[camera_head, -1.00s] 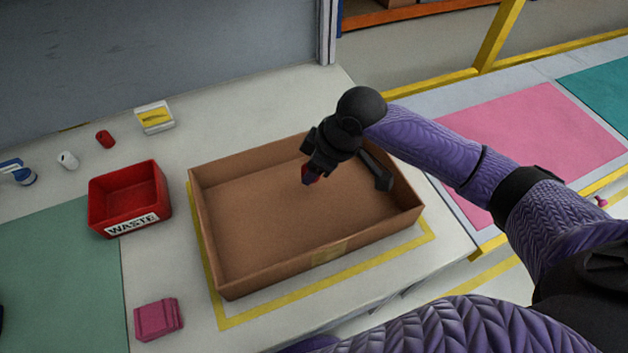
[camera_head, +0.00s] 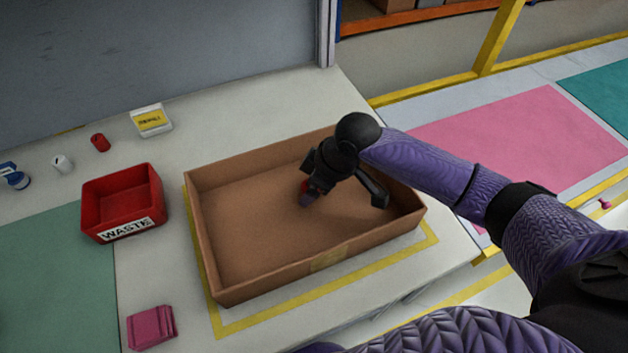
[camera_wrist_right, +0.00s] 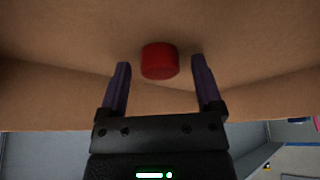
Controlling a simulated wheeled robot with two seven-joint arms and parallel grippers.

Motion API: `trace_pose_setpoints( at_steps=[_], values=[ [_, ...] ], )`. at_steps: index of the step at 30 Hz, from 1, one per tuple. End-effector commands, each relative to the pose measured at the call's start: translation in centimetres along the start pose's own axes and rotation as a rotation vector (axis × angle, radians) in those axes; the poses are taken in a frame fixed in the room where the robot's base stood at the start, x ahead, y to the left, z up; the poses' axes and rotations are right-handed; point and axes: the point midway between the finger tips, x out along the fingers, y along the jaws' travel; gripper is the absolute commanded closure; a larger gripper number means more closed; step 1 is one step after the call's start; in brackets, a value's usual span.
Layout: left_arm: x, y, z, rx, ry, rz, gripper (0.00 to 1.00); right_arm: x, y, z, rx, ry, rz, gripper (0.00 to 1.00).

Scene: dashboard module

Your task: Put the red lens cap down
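The red lens cap (camera_wrist_right: 160,61) is a short red cylinder, between and just past the fingertips in the right wrist view. Bare space shows on both sides of it, and neither finger touches it. In the head view a bit of the red cap (camera_head: 304,187) shows beside the fingers, partly hidden by my gripper. My right gripper (camera_head: 307,198) is open, low inside the brown cardboard box (camera_head: 250,285). In the wrist view its two dark purple fingers (camera_wrist_right: 161,66) stand apart. The cap appears to rest on the box floor. My left gripper is out of view.
A red WASTE bin (camera_head: 123,203) stands left of the box. A small red cylinder (camera_head: 100,143), a white one (camera_head: 63,163) and a yellow-labelled box (camera_head: 151,120) lie behind it. A pink block (camera_head: 151,328) is in front. The box's left half is clear.

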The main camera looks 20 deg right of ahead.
Motion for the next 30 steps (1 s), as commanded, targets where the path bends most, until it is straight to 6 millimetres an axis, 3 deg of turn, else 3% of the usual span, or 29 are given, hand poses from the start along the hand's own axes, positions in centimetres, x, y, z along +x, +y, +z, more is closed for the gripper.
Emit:
trace_pose_setpoints(
  at_steps=[6,15,18,22,30],
  values=[
    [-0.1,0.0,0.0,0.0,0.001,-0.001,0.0,-0.9,0.0,-0.4,-0.002,0.003,0.002,0.16],
    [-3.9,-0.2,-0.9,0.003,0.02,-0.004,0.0,-9.6,0.1,-0.6,-0.001,0.003,0.004,0.16],
    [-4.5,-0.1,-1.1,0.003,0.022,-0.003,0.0,-11.5,0.1,-0.5,0.0,0.001,0.002,0.16],
    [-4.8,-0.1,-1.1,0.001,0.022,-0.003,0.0,-12.7,0.0,-0.4,0.001,0.001,0.0,0.16],
    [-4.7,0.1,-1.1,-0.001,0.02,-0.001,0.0,-12.8,0.0,-0.3,0.001,0.001,-0.001,0.16]
  ],
)
